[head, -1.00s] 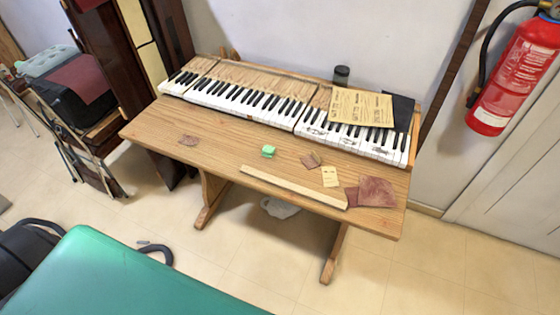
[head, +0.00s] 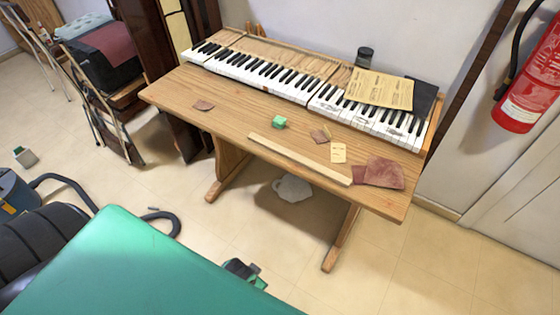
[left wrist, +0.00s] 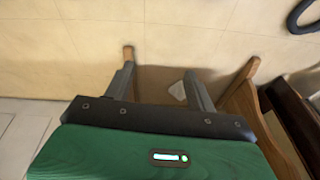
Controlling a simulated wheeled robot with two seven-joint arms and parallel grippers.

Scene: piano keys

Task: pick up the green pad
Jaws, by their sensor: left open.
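The green pad (head: 279,122) is a small block lying on the wooden desk (head: 190,85), behind a long pale strip and in front of the piano keys. My left gripper (head: 243,268) is a small dark shape low in the head view, well in front of and below the desk, partly hidden by a green surface. In the left wrist view its two grey fingers (left wrist: 160,75) stand apart with nothing between them, facing the floor and the desk's underside area. The pad is not seen in that view. My right gripper is not in view.
A pale wooden strip (head: 300,158), a cream card (head: 338,153) and reddish cloth (head: 384,173) lie near the pad. A piano keyboard (head: 270,73) spans the desk's back. A large green surface (head: 130,265) fills the lower left. A white object (head: 292,188) lies under the desk.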

